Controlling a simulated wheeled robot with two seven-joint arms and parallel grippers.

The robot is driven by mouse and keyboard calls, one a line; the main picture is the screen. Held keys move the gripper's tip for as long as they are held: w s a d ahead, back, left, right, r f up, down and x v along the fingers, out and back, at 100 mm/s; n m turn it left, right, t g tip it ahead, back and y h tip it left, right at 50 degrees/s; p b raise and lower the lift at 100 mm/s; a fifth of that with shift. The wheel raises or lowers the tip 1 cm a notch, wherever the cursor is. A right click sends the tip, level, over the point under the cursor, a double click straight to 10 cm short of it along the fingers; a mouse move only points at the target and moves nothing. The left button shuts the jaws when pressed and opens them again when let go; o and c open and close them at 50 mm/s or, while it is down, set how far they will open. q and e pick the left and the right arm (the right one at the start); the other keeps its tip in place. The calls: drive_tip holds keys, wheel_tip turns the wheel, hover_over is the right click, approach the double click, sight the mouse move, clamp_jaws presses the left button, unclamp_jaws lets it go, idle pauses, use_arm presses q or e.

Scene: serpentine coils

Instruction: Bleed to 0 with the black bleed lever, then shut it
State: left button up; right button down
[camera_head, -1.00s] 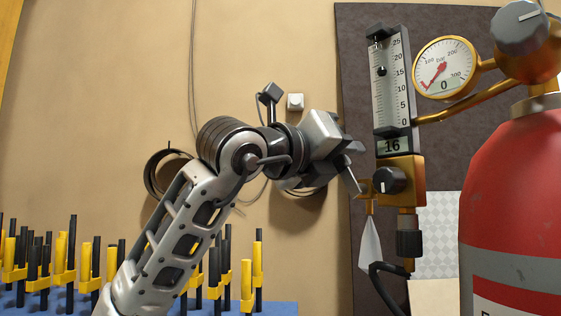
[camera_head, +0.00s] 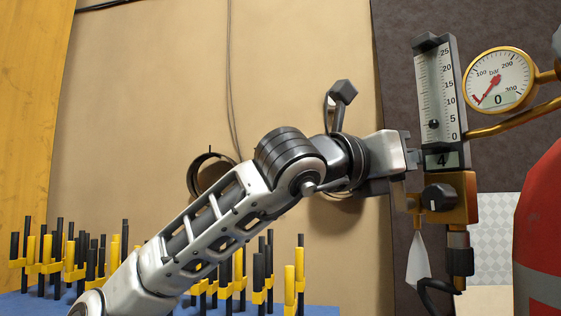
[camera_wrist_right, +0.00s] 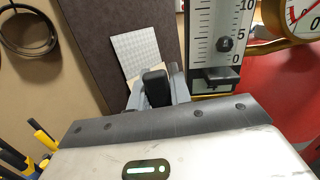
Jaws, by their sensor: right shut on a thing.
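The flowmeter (camera_head: 436,90) has a clear scaled tube with a dark float low in it, and its display (camera_head: 442,161) reads 4. A brass valve block (camera_head: 462,214) with a black knob (camera_head: 440,197) sits below. My right gripper (camera_head: 408,190) is at the left side of this block. In the right wrist view its grey fingers are shut on the black bleed lever (camera_wrist_right: 156,88), left of the tube. The lever is hidden by the gripper in the head view. The pressure gauge (camera_head: 498,80) shows 0. My left gripper is not in view.
A red cylinder (camera_head: 540,235) stands at the right. A white cone-shaped piece (camera_head: 418,262) hangs under the valve. A rack of black and yellow rods stands at lower left. A cable coil (camera_head: 205,175) hangs on the wall behind my arm.

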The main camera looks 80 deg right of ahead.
drive_tip(key=c, duration=1.3)
unclamp_jaws()
